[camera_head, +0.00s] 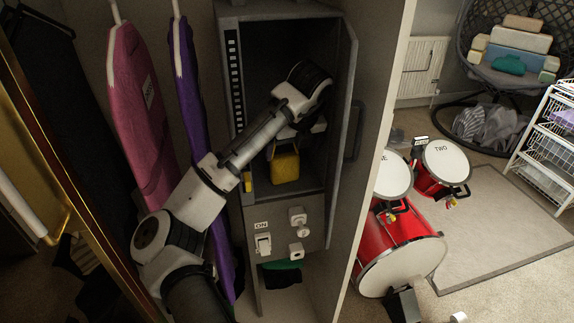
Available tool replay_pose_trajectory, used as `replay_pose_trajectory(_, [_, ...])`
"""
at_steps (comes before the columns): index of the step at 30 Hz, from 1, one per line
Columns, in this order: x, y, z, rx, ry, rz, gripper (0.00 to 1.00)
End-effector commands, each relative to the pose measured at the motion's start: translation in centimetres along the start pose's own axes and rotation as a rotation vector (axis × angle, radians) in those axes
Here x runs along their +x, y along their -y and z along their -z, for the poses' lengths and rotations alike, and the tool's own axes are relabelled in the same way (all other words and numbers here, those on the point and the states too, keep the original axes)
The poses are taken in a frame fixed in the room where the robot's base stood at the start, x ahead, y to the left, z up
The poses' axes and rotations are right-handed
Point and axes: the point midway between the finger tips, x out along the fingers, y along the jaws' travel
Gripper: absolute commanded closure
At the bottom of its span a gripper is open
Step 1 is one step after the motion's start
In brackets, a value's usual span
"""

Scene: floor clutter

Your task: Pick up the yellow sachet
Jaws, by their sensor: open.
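The yellow sachet (285,167) is in the open grey cabinet, near the front of its lower floor. My arm reaches in from the lower left and bends down at the wrist. My gripper (285,148) points down just above and around the top of the sachet. Its pale hand shows below the dark wrist, and its thin dark fingers are hard to make out in the shade. The gripper is open. I cannot tell whether a finger touches the sachet.
The grey cabinet (233,85) has side walls and an open door (345,130) close to my wrist. Switches and sockets (263,243) are on its lower front. Pink (138,110) and purple (188,95) boards stand left. Red drums (405,250) stand right, beyond a wall edge.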

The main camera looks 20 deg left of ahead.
Motion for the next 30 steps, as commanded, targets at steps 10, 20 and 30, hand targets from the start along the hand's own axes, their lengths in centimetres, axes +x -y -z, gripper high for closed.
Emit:
replay_pose_trajectory(10, [4.1, -0.1, 0.0, -0.003, 0.000, 0.000, 0.02])
replay_pose_trajectory(20, [8.4, -0.5, 0.5, -0.002, 0.000, 0.000, 0.02])
replay_pose_trajectory(30, [9.1, -0.5, 0.5, -0.002, 0.002, 0.002, 0.04])
